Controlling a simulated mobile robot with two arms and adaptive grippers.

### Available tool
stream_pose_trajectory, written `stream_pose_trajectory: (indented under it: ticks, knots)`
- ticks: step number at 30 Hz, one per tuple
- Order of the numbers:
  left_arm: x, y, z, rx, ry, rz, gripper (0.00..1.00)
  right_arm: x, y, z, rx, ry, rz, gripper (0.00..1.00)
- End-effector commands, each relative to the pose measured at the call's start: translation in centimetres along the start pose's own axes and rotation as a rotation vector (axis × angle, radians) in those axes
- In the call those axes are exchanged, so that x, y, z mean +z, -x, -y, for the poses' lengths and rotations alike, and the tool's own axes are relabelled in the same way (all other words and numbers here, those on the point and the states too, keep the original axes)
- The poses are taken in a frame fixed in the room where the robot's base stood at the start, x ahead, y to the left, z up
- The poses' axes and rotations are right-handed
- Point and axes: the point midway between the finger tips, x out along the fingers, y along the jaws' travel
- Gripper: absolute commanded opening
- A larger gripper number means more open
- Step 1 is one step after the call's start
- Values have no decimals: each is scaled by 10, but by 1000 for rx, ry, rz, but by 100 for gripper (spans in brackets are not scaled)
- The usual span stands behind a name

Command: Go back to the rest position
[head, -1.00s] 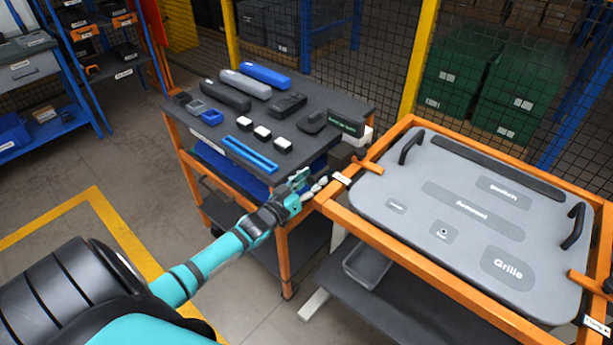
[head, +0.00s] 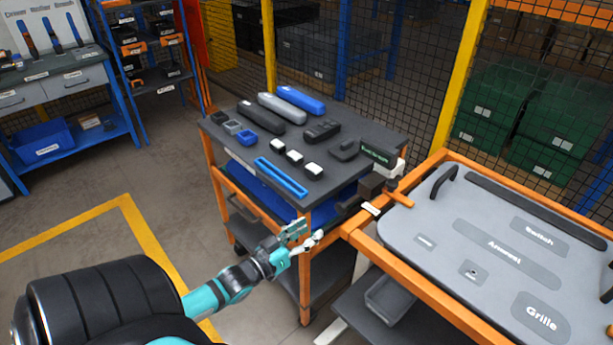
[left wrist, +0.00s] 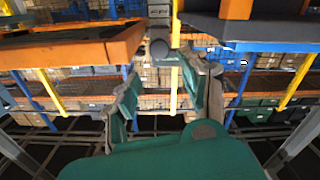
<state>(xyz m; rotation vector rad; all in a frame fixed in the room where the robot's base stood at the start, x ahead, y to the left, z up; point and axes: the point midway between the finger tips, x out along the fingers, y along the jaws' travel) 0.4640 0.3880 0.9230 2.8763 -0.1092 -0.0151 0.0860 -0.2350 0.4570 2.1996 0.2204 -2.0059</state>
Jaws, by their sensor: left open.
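My left gripper (head: 306,240) is open and empty in the head view. It hangs in front of the near right corner of the parts cart, beside the orange frame of the door panel. In the left wrist view my left gripper (left wrist: 170,100) shows its two fingers spread apart, with nothing between them. My teal left arm comes in from the lower left of the head view. My right gripper is in neither view.
The parts cart (head: 222,130) carries several handles, small blocks and a blue tray (head: 281,178). The grey door panel (head: 440,238) lies in an orange frame at right. A grey bin (head: 390,297) sits below. A workbench (head: 60,85) stands far left; floor between is clear.

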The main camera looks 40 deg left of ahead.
Motion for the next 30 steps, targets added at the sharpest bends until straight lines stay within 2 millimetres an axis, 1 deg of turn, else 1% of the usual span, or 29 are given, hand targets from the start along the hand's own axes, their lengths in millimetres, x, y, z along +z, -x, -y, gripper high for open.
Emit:
stream_pose_trajectory:
  ticks: [12,14,16,17,20,21,23,24,26,27,29,30]
  knots:
    - [2,0,1,-3,-1,4,45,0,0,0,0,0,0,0]
    - [10,1,4,-15,-4,19,45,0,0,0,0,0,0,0]
    - [30,5,12,-44,-14,60,45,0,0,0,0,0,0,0]
    - [44,8,17,-61,-19,86,45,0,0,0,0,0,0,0]
    - [102,24,34,-132,-44,208,45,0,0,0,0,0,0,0]
    - [130,34,40,-159,-59,268,45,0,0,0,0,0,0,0]
    - [173,51,47,-198,-79,366,45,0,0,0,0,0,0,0]
    - [202,65,49,-218,-93,432,45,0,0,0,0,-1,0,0]
    - [242,86,50,-242,-114,533,45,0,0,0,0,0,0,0]
    - [268,102,49,-254,-129,602,45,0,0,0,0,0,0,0]
    - [307,129,45,-264,-151,708,45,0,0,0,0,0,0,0]
    - [331,147,40,-267,-164,778,45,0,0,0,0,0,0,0]
